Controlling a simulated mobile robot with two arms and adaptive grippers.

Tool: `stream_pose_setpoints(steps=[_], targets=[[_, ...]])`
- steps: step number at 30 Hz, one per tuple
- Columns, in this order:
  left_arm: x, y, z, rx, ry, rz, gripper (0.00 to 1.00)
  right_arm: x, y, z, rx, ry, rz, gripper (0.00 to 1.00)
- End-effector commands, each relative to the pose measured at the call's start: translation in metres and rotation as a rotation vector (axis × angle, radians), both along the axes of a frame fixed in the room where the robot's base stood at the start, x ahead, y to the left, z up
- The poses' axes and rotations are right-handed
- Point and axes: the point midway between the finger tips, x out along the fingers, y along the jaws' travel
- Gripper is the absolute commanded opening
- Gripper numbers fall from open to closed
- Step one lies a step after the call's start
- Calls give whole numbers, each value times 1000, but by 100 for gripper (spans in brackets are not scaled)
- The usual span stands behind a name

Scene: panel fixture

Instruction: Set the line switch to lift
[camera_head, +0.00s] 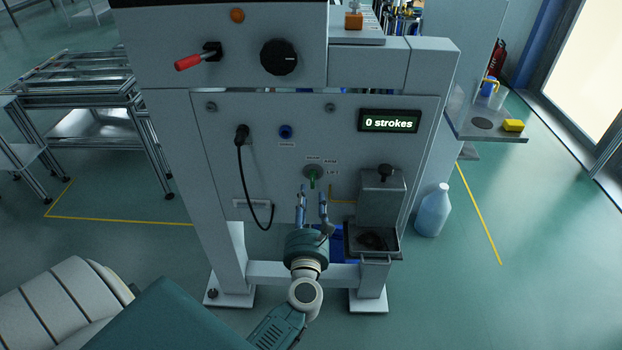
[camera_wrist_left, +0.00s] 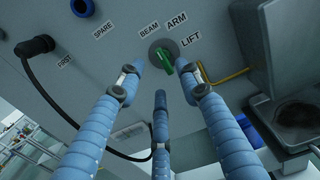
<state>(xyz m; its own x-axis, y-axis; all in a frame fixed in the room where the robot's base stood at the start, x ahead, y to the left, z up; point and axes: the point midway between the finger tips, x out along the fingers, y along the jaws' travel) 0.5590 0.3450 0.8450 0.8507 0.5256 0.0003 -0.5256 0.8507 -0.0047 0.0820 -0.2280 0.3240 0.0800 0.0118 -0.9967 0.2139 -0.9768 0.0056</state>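The line switch (camera_head: 313,172) is a round grey dial with a green knob, low on the panel's front face. In the left wrist view the switch (camera_wrist_left: 163,53) has the labels BEAM, ARM and LIFT around its upper and right side. The green knob is partly behind a fingertip, so I cannot tell which label it points at. My left gripper (camera_head: 312,197) is open and empty just below the switch in the head view. In the left wrist view its blue ribbed fingers (camera_wrist_left: 164,80) are spread in front of the dial. My right gripper is not in view.
A black plug and cable (camera_head: 242,150) hang left of the switch. A blue socket (camera_head: 285,131) and a display reading "0 strokes" (camera_head: 389,121) sit above. A metal box with an open tray (camera_head: 381,200) stands close right. A bottle (camera_head: 433,211) stands on the floor.

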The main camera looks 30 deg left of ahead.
Motion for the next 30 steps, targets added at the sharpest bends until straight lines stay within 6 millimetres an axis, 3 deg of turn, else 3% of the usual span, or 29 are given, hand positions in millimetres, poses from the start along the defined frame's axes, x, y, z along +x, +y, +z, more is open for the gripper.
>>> stream_pose_setpoints(steps=[6, 12, 24, 30], targets=[[38, 22, 3, 5, 0, -3, 35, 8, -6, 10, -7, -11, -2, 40], [61, 36, 1, 5, 2, -4, 35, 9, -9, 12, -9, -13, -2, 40], [67, 40, 0, 4, 3, -4, 35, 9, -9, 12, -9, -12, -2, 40], [67, 40, 0, 4, 3, -3, 0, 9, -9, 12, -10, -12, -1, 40]])
